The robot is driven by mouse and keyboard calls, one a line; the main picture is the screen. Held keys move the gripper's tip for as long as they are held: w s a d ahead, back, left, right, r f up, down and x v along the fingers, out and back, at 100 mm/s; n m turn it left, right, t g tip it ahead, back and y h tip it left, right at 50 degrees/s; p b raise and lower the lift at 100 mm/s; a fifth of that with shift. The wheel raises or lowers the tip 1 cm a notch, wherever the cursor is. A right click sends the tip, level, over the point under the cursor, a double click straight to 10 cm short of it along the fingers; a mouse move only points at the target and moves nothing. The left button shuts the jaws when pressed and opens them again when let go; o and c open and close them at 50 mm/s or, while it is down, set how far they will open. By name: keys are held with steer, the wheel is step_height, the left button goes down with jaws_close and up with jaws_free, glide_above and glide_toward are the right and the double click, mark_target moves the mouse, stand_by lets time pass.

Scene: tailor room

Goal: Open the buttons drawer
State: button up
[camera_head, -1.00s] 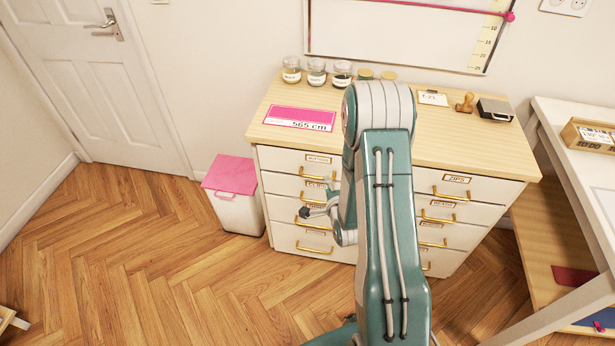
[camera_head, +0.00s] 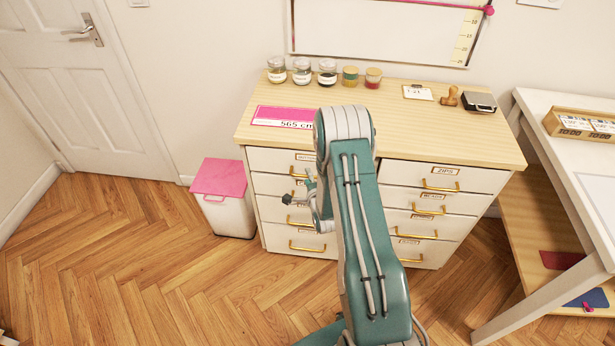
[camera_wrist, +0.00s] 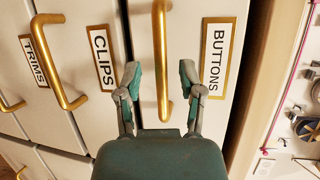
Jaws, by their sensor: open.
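The buttons drawer (camera_head: 272,159) is at the top left of the white cabinet and looks shut in the head view. Its label (camera_wrist: 218,57) reads BUTTONS in the wrist view, which is turned sideways. The drawer's gold handle (camera_wrist: 160,50) appears between the two fingers of my gripper (camera_wrist: 160,78). The fingers are open, one on each side of the handle in the picture, with gaps; I cannot tell the depth between them. In the head view my gripper (camera_head: 299,189) is in front of the left drawers, and my arm hides part of the cabinet.
The clips drawer handle (camera_wrist: 55,60) lies beside the buttons drawer. A white bin (camera_head: 228,213) with a pink lid stands left of the cabinet. Several jars (camera_head: 301,72) stand on the cabinet top. A white table (camera_head: 560,170) is at the right.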

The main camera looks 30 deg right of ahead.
steer(key=shift+w+d+f, duration=0.1)
steer(key=shift+w, duration=0.3)
steer(key=shift+d, duration=0.1)
steer(key=shift+d, duration=0.1)
jaws_close()
steer(key=shift+s+f, duration=0.1)
